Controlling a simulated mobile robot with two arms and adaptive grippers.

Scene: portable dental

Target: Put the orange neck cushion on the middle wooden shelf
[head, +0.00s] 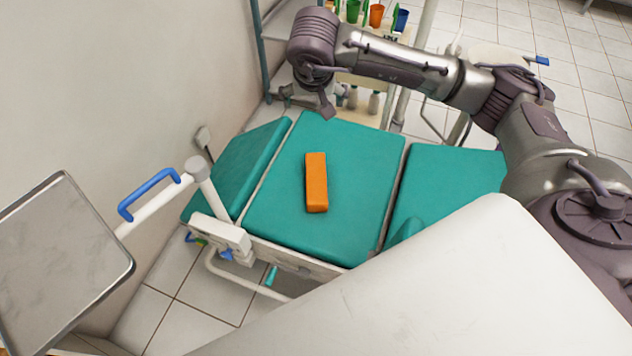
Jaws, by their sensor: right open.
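The orange neck cushion (316,182) lies flat on the teal middle pad of the dental chair (360,160), its long side running up and down the picture. My right gripper (306,103) is open and empty. In the picture it hangs above the cushion, over the far edge of the pad, apart from the cushion. A shelf rack (402,105) stands behind the chair. My right arm covers much of it, and I cannot tell which board is the middle wooden shelf. My left gripper is out of view.
Green, orange and blue cups (376,15) stand on the rack, with pale bottles (374,102) lower down. A metal tray (62,262) and a blue handle (150,192) are at the left. A wall bounds the left side. Tiled floor shows at the upper right.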

